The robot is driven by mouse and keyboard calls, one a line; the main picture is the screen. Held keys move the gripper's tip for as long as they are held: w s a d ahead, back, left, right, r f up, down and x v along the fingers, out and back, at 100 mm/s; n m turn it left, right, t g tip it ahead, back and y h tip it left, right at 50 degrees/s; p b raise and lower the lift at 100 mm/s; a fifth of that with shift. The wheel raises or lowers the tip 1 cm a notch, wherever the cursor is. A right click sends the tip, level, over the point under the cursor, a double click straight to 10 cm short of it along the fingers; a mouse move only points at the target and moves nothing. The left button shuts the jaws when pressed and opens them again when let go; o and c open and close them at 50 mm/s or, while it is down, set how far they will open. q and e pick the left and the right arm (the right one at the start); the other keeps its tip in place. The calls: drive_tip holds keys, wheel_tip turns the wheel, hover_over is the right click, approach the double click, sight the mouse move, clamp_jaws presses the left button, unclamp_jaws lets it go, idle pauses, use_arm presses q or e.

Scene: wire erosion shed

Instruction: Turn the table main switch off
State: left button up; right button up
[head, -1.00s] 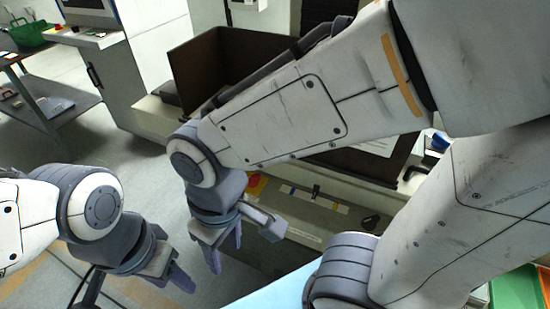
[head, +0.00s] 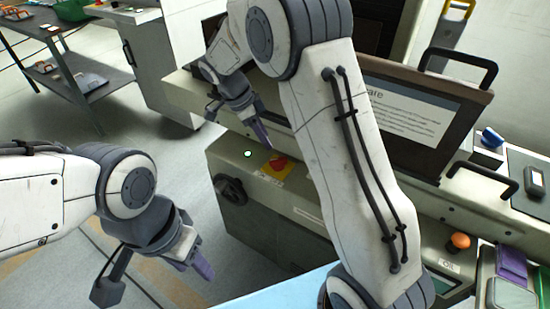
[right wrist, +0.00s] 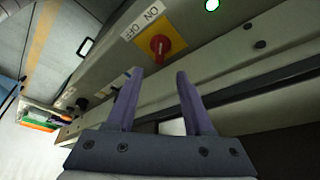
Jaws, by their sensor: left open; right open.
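The table main switch is a red rotary knob (head: 280,164) on a yellow plate (head: 268,172), set on the light front panel of the machine. In the right wrist view the red knob (right wrist: 160,44) shows beyond the fingertips, with an ON/OFF label (right wrist: 143,23) beside it. I cannot tell which mark the knob points to. My right gripper (head: 237,126) is open and empty, just above and left of the switch in the head view, apart from it; its two fingers (right wrist: 157,74) show spread in the wrist view. My left gripper (head: 194,262) is open and empty at lower left, away from the panel.
A lit green lamp (head: 248,153) and a dark handwheel (head: 231,189) are near the switch. An orange button (head: 460,240) is farther right. A dark panel with a sign (head: 410,118) stands behind my right arm. Open floor lies at left.

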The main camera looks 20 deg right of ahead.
sight(277, 159)
drive_tip(key=x, duration=0.9)
drive_tip(key=shift+f, duration=0.25)
clamp_jaws()
drive_tip(key=shift+a, duration=0.1)
